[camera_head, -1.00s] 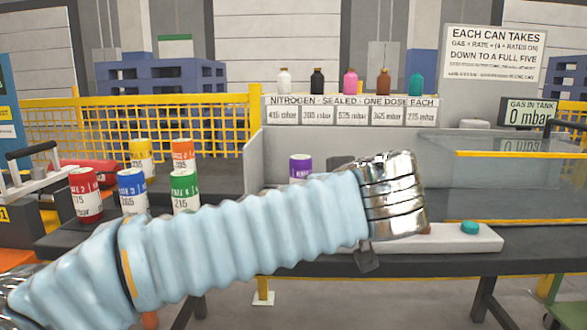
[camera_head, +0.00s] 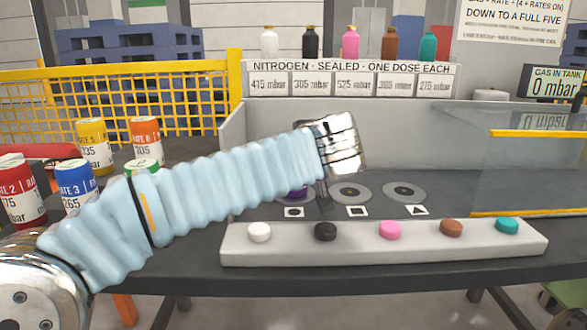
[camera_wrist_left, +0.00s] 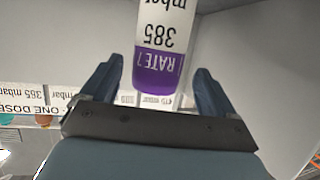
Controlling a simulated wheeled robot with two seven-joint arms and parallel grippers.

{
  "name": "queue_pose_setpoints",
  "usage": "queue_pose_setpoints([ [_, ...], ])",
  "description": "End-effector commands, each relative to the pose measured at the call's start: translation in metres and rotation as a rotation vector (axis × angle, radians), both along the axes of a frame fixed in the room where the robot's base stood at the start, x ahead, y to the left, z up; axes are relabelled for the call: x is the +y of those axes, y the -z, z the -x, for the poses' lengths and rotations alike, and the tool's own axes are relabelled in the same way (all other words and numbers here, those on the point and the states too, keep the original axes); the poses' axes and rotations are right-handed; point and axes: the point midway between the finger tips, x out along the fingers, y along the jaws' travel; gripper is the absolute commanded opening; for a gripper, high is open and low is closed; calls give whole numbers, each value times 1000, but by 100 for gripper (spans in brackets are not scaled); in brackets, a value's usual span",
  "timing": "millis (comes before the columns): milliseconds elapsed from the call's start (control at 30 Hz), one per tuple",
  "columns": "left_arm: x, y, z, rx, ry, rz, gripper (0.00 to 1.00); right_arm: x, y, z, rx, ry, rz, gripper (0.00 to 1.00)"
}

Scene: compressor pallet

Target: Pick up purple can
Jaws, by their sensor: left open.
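The purple can (camera_wrist_left: 158,68), white with a purple band reading "RATE 7" and "385", shows upside down in the left wrist view. My left gripper (camera_wrist_left: 156,72) is open, with one dark finger on each side of the can's purple end. Visible gaps separate both fingers from the can in this view. The fingers are mostly hidden there behind my wrist. My right gripper is not in view.
Two round pads (camera_head: 351,192) (camera_head: 403,192) to the right are empty. A white bar with coloured buttons (camera_head: 390,230) lies in front. Grey walls (camera_head: 420,130) stand behind. Several other coloured cans (camera_head: 76,187) stand at the left. Glass panel (camera_head: 530,170) at the right.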

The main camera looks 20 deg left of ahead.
Motion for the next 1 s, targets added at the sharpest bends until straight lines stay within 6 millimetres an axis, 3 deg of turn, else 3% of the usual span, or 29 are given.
queue_pose_setpoints([
  [167,4,7,-11,0,0,0,88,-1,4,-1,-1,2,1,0],
  [400,18,21,-42,0,0,1,88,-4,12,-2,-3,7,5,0],
  [633,20,21,-45,0,1,0,88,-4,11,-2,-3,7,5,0],
  [1000,20,21,-45,0,1,0,33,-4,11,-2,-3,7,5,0],
])
